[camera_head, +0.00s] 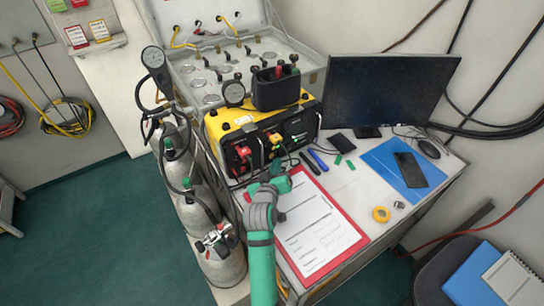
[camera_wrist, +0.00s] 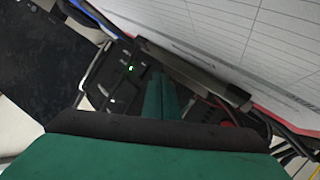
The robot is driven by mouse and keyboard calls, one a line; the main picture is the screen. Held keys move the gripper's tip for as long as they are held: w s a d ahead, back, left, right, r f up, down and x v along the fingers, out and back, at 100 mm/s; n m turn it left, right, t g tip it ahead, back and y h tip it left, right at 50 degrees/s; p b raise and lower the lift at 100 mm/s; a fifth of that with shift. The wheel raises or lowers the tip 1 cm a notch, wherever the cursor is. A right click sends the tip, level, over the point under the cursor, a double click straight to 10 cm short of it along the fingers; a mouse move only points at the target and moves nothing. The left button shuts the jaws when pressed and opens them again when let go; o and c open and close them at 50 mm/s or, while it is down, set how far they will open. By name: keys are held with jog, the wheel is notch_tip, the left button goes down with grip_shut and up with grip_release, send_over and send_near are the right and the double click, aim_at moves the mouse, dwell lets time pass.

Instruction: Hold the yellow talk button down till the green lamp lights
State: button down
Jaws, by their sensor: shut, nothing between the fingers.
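The yellow comms box (camera_head: 228,123) stands on the bench, its dark front panel facing my arm. A small yellow part (camera_head: 275,138), which looks like the talk button, shows on that front, right of a red part (camera_head: 243,152). My gripper (camera_head: 274,170) is just below the front panel. In the wrist view its green fingers (camera_wrist: 160,96) are shut together with nothing between them, pointing at the dark panel. A small green light (camera_wrist: 131,68) glows left of the fingertips. The yellow button is not visible in the wrist view; I cannot tell whether the fingertips touch it.
A red clipboard (camera_head: 351,243) with paper lies right of my arm. Pens (camera_head: 318,160) lie by the box. A monitor (camera_head: 385,92), a blue folder (camera_head: 388,160) and a yellow tape roll (camera_head: 381,214) are farther right. Gas cylinders (camera_head: 197,212) stand at the left.

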jog(key=shift+s+d, duration=0.75)
jog(key=shift+s, duration=0.3)
jog(key=shift+s+d, duration=0.75)
jog(key=shift+s, duration=0.25)
jog(key=shift+w+r, duration=0.1)
